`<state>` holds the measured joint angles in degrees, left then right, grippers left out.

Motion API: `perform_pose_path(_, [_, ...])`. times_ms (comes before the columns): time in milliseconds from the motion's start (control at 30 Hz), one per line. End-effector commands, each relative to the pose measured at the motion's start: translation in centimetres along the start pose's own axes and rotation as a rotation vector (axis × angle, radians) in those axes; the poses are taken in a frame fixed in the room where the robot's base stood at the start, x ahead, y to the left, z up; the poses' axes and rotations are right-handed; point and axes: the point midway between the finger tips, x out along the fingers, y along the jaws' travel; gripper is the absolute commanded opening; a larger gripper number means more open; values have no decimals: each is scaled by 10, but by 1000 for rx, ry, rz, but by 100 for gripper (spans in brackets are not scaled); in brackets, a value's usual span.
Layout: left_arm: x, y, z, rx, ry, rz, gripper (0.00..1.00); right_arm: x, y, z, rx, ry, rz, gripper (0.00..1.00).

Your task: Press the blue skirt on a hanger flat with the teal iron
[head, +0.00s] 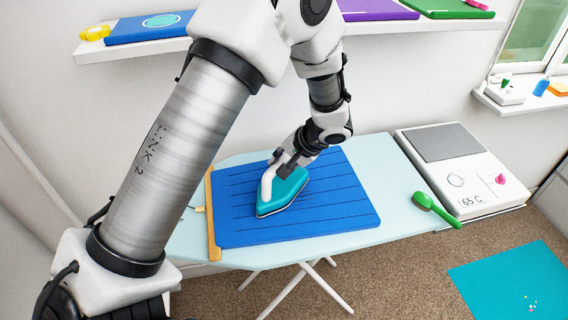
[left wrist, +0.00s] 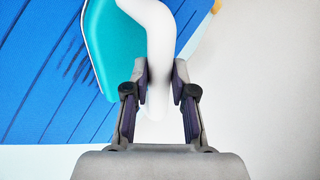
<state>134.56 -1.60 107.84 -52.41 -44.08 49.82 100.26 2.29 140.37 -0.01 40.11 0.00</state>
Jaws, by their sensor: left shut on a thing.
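The blue skirt (head: 340,206) lies spread on the light blue ironing board (head: 376,160), with dark lines running across it. Its tan hanger (head: 213,225) lies along the skirt's left edge. The teal iron (head: 284,196) is over the left-middle part of the skirt; I cannot tell whether its sole touches the cloth. My left gripper (head: 287,165) is shut on the iron's white handle. In the left wrist view the two fingers (left wrist: 160,85) are on either side of the handle, with the teal body (left wrist: 108,50) above the skirt (left wrist: 40,75). My right gripper is not in view.
A green brush (head: 434,208) lies at the board's right end, beside a white unit (head: 470,185) reading 65 C. A shelf (head: 130,50) with folded items runs along the back wall. A teal mat (head: 515,285) lies on the floor at right.

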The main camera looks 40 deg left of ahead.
Motion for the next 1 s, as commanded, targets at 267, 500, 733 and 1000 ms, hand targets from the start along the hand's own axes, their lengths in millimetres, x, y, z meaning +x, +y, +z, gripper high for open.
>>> perform_pose_path(267, [-1,-1,-1,-1,2,-1,36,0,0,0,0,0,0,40])
perform_pose_path(500, [-1,-1,-1,-1,1,-1,36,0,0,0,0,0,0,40])
perform_pose_path(733, [-5,-3,-1,-1,2,-1,36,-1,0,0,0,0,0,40])
perform_pose_path(1000, [-7,-4,-1,-1,1,-1,36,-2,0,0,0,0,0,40])
